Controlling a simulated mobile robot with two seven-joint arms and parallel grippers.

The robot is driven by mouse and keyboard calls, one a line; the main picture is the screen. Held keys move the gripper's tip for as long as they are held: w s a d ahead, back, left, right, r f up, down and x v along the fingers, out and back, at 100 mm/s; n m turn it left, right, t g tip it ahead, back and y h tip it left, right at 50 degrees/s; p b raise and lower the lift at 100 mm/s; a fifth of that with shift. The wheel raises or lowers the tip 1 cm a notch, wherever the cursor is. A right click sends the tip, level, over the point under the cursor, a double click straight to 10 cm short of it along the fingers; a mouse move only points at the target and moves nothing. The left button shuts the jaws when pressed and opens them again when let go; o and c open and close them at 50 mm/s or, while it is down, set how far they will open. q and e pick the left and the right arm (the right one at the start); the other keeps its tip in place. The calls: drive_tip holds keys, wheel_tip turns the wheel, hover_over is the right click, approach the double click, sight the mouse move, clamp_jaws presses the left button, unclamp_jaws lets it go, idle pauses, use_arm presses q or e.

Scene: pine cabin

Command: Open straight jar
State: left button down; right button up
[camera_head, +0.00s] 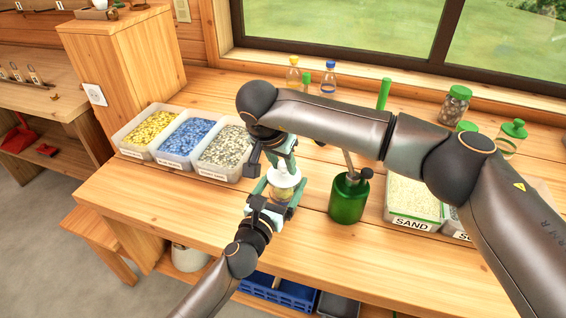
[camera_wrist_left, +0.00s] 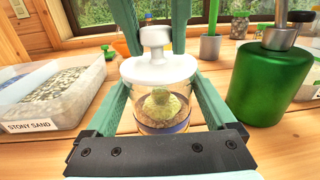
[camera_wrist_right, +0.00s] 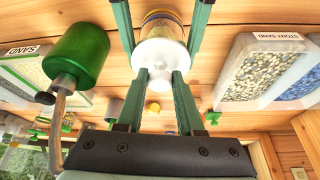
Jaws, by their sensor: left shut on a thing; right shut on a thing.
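The straight jar (camera_wrist_left: 160,108) is clear glass with a plant and layered soil inside. It stands upright at the table's front area. Its white lid (camera_wrist_left: 158,69) has a round knob (camera_wrist_left: 155,37) and sits on the jar's mouth; no gap shows under it. My left gripper (camera_head: 279,193) is shut on the jar's body, one green finger on each side. My right gripper (camera_head: 284,163) reaches down from above and is shut on the knob of the lid. In the right wrist view the lid (camera_wrist_right: 160,58) shows between its fingers; the exact contact is partly hidden.
A green bottle with a spout (camera_head: 347,199) stands close right of the jar. Bins of yellow, blue and stony gravel (camera_head: 222,148) stand to the left. A sand bin (camera_head: 412,208) is at the right. Bottles (camera_head: 328,78) stand near the window. The table in front is clear.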

sight(283, 164)
clamp_jaws()
drive_tip(key=shift+r, duration=0.2)
idle(0.6)
drive_tip(key=shift+r, duration=0.95)
drive_tip(key=shift+r, duration=2)
use_arm(q)
unclamp_jaws()
